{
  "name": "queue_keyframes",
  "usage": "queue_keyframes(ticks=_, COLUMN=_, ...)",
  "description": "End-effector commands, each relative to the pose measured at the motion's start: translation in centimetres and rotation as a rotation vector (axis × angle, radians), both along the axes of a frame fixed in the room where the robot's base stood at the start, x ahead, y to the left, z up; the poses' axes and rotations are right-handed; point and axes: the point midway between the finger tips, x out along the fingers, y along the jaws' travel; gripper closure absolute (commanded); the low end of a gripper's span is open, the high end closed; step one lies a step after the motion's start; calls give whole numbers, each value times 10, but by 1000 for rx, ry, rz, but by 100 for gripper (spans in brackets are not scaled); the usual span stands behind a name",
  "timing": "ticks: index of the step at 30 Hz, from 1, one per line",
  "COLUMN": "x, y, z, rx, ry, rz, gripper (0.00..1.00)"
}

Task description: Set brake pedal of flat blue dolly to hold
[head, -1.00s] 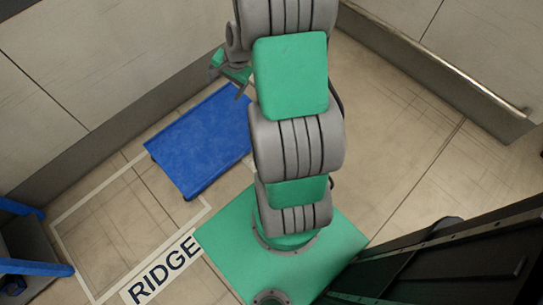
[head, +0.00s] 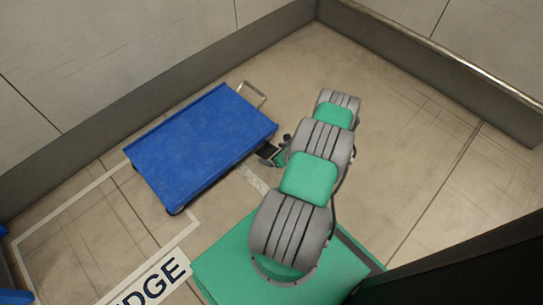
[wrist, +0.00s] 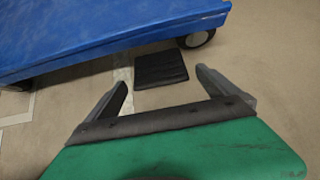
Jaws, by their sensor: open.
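The flat blue dolly (head: 200,146) stands on the floor left of my arm in the head view. Its edge also spans the top left of the wrist view (wrist: 90,35), with a wheel (wrist: 198,39) under its right end. A black, square brake pedal (wrist: 161,68) sticks out from below the dolly's near edge; it also shows in the head view (head: 267,150). I cannot tell whether the pedal is raised or pressed. My gripper (wrist: 162,80) is open and empty, with its fingertips just short of the pedal and to either side of it. No contact is visible.
A white floor outline with lettering (head: 150,280) lies at the lower left. Walls with a dark base run behind the dolly. Floor right of my arm is clear.

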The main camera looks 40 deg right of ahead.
Motion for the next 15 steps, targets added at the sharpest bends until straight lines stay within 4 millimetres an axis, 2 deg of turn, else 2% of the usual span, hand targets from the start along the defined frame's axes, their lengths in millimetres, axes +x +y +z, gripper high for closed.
queue_keyframes(ticks=1, x=6, y=0, z=-8, rx=-1, ry=-1, rz=2, gripper=1)
queue_keyframes(ticks=3, x=11, y=1, z=-12, rx=-1, ry=-1, rz=3, gripper=1)
queue_keyframes(ticks=11, x=14, y=0, z=-12, rx=-1, ry=0, rz=1, gripper=1)
queue_keyframes(ticks=15, x=13, y=1, z=-12, rx=-1, ry=0, rz=2, gripper=10)
